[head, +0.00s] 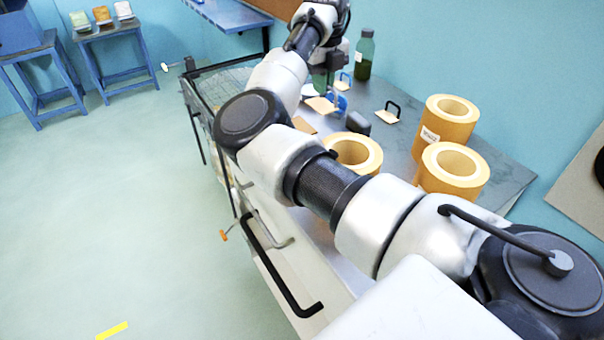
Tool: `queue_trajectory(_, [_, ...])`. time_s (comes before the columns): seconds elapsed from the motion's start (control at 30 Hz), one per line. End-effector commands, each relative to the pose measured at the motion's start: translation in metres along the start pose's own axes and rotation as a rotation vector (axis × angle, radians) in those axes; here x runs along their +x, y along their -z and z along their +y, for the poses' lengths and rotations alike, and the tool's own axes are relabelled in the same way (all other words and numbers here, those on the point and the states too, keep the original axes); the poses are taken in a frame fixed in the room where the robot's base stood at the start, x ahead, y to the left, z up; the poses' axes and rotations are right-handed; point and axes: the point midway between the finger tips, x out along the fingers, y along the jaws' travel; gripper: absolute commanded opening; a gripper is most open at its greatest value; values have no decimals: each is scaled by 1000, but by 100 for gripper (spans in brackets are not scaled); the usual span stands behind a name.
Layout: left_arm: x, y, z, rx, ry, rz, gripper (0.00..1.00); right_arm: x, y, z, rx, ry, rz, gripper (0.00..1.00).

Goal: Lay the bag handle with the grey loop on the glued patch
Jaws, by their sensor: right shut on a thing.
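My right gripper (325,80) is over the far part of the grey worktop, small and partly hidden by its own wrist. It is shut on a bag handle with a tan base (320,104), just below the fingers; its loop is mostly hidden, so I cannot tell its colour. Another handle with a black loop (387,112) stands on the worktop to the right. A small handle with a pale loop (344,79) stands behind the gripper. A flat tan piece (304,125) shows partly beside my arm; I cannot tell whether it is the glued patch. My left gripper is out of view.
Three kraft rolls stand on the worktop: back right (447,119), right (453,170) and near the arm (356,152). A dark object (357,123), a blue item (341,103) and a green bottle (364,55) are close to the gripper. My right arm crosses over the worktop.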

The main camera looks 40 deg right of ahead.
Motion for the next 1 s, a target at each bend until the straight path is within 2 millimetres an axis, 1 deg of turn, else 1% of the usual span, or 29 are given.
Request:
queue_trajectory(0.03, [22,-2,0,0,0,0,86,26,1,0,1,-1,0,0])
queue_trajectory(0.1, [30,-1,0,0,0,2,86,38,1,1,1,-2,0,0])
queue_trajectory(0.2, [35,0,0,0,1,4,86,47,1,1,1,-2,-1,0])
queue_trajectory(0.27, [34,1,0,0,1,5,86,53,1,1,1,-3,0,0])
queue_trajectory(0.53, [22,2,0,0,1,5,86,98,2,2,1,-4,1,0])
queue_trajectory(0.6, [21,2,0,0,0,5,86,105,2,2,0,-3,0,0])
queue_trajectory(0.77, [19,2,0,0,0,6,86,117,2,2,0,-4,0,0])
queue_trajectory(0.9, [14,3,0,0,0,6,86,137,3,2,0,-4,2,0])
queue_trajectory(1.0, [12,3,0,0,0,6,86,147,3,2,1,-3,-1,0])
